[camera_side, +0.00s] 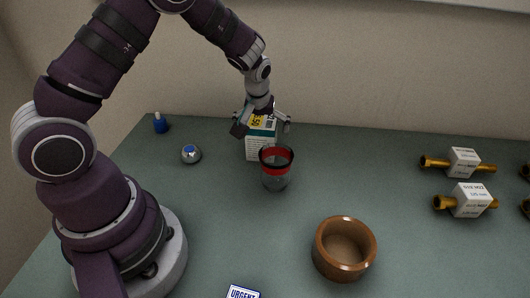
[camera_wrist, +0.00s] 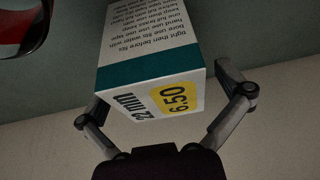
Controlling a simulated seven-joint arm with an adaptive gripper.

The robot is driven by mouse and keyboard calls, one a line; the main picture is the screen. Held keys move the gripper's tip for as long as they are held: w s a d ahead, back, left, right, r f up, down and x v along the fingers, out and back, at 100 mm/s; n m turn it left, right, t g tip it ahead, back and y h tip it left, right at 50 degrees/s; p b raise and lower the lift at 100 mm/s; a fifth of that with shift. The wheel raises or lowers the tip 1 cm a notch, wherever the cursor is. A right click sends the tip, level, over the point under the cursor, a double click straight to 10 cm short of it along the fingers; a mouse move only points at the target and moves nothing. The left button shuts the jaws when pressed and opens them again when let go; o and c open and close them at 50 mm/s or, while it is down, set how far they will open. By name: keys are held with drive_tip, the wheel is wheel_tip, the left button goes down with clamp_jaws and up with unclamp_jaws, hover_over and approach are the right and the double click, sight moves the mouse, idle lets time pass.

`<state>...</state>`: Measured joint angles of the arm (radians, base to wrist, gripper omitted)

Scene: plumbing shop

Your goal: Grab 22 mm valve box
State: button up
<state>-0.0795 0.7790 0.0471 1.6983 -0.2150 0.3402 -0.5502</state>
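The 22 mm valve box (camera_side: 260,147) stands upright on the table near the back wall in the side view. It is white with a teal band and a yellow price patch. In the wrist view the box (camera_wrist: 155,75) shows "22 mm" and "6.50" on its top. My gripper (camera_side: 262,129) is above and around the top of the box, with a finger on either side. In the wrist view my gripper (camera_wrist: 168,103) has its fingers spread wide, and a gap shows beside the right finger. Whether the left finger touches the box is unclear.

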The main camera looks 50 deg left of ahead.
drive_tip(key=c, duration=1.2)
drive_tip(key=shift+c, duration=0.2)
drive_tip(key=shift+r, duration=0.15)
